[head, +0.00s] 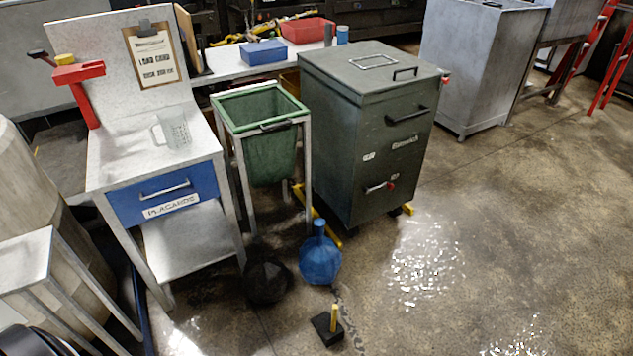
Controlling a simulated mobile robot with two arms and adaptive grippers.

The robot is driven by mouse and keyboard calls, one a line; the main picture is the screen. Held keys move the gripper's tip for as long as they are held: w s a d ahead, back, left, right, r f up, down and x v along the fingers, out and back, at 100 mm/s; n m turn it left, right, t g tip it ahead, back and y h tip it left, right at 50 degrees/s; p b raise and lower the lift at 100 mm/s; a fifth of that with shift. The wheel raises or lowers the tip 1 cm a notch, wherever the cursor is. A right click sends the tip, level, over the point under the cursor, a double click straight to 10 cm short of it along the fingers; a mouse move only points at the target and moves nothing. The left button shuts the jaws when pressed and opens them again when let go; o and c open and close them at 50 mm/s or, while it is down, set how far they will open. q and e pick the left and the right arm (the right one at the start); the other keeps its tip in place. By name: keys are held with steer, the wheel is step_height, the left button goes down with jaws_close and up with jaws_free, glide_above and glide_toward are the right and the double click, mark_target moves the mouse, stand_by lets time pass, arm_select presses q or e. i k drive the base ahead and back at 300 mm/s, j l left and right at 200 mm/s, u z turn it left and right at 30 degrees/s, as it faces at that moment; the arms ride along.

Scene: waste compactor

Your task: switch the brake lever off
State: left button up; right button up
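No part is clearly marked as the brake lever. A black block with an upright yellow post (329,323) sits on the floor in front. A red bracket (80,80) with a yellow knob and a black-ended lever (42,55) beside it is at the left of the workbench. I cannot tell which is the brake lever or its setting. Neither of my grippers shows in the head view.
A workbench (110,165) with a blue drawer stands at left. Next to it is a green bin in a frame (262,112). A blue round-bodied bottle (319,258) and a similar black object (267,280) lie on the floor before them. The floor (500,230) at right is open.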

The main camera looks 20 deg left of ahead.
mark_target(390, 186)
steer(key=u, duration=0.3)
steer(key=i+l, duration=0.3)
steer(key=i, duration=0.2)
steer(key=i+l, duration=0.35)
steer(key=i, duration=0.15)
steer(key=i+l+z, duration=0.1)
steer(key=i+l, duration=0.2)
steer(key=i, duration=0.25)
steer(key=i+l, duration=0.3)
steer(key=i, duration=0.2)
steer(key=i+l, duration=0.25)
steer(key=i, duration=0.25)
steer(key=l+z, duration=0.05)
